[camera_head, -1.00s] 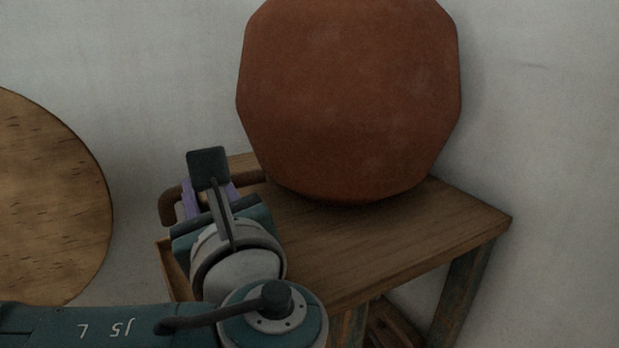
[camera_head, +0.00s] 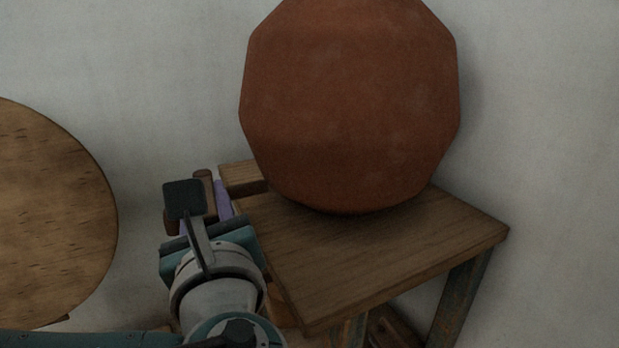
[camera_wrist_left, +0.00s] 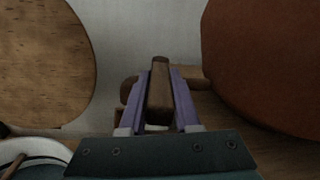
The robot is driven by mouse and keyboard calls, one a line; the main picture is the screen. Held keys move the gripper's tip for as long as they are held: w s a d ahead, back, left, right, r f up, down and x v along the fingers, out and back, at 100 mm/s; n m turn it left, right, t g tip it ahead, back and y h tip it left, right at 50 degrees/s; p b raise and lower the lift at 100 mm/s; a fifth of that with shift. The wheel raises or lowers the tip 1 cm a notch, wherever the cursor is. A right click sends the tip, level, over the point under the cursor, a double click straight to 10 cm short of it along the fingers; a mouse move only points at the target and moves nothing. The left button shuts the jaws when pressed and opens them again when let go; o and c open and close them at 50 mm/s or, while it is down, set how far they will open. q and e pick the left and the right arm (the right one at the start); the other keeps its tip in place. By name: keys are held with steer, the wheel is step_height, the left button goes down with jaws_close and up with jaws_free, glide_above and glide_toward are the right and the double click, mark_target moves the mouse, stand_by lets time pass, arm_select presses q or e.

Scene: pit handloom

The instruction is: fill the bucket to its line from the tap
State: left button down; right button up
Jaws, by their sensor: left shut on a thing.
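My left gripper (camera_head: 205,205) is at the left end of the wooden stand. Its purple fingers, also in the left wrist view (camera_wrist_left: 161,78), are shut on a brown wooden bar (camera_wrist_left: 160,95), which also shows in the head view (camera_head: 203,185). I cannot tell for sure whether this bar is part of the tap. A pale round shape with a dark rim (camera_wrist_left: 38,150) is cut off at the lower left of the wrist view; I cannot tell whether it is the bucket. No fill line or water shows. My right gripper is out of view.
A large terracotta vessel (camera_head: 350,105) stands on the wooden stand (camera_head: 400,250), right of my gripper. A wooden block (camera_head: 242,176) lies at the stand's back left. A round wooden disc (camera_head: 50,210) is at far left. A pale wall is behind.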

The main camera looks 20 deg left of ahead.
arm_select(q)
steer(key=shift+s+a+r+m+t+h+p, duration=0.2)
steer(key=shift+a+r+m+t+h+p, duration=0.15)
steer(key=shift+m+t+h+p, duration=0.2)
steer(key=shift+s+f+m+t+h+p, duration=0.1)
steer(key=shift+f+m+t+h+p, duration=0.3)
steer(key=shift+h, duration=0.35)
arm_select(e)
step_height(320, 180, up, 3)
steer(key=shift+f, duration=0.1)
arm_select(q)
steer(key=c, duration=0.6)
jaws_free()
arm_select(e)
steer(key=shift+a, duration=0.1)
arm_select(q)
steer(key=v, duration=1)
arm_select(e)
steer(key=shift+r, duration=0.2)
arm_select(q)
steer(key=shift+a, duration=0.1)
